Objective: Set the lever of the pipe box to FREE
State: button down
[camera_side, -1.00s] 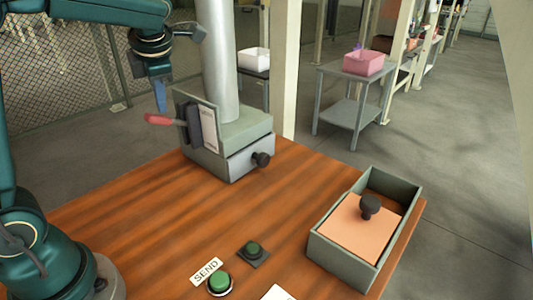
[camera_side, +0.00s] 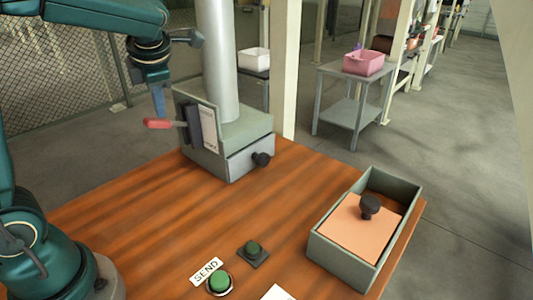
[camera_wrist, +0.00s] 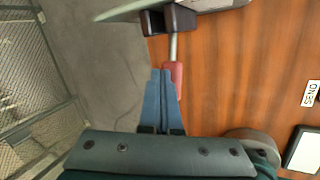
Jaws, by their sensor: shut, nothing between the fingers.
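The pipe box (camera_side: 225,150) is a grey-green box with a fat pipe rising from it, at the back of the wooden table. Its lever (camera_side: 158,123) has a red grip and sticks out left from a dark slotted plate, about level. A white label strip (camera_side: 209,130) is on that plate, its text too small to read. My gripper (camera_side: 160,112) points down with blue fingers shut and empty, tips right at the top of the red grip, seemingly touching it. In the wrist view the shut fingers (camera_wrist: 160,78) are beside the red grip (camera_wrist: 174,76), partly covering it.
A drawer with a black knob (camera_side: 261,159) is at the box's front. An open tray (camera_side: 343,272) holding a knobbed orange plate stands at the right. Green buttons (camera_side: 219,282) and a SEND label (camera_side: 206,270) are at the front. The middle of the table is clear.

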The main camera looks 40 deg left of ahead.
jog(key=s+f, duration=0.4)
jog(key=f, duration=0.3)
jog(key=shift+s+f, duration=0.2)
jog(key=shift+f, duration=0.1)
dwell(7.0)
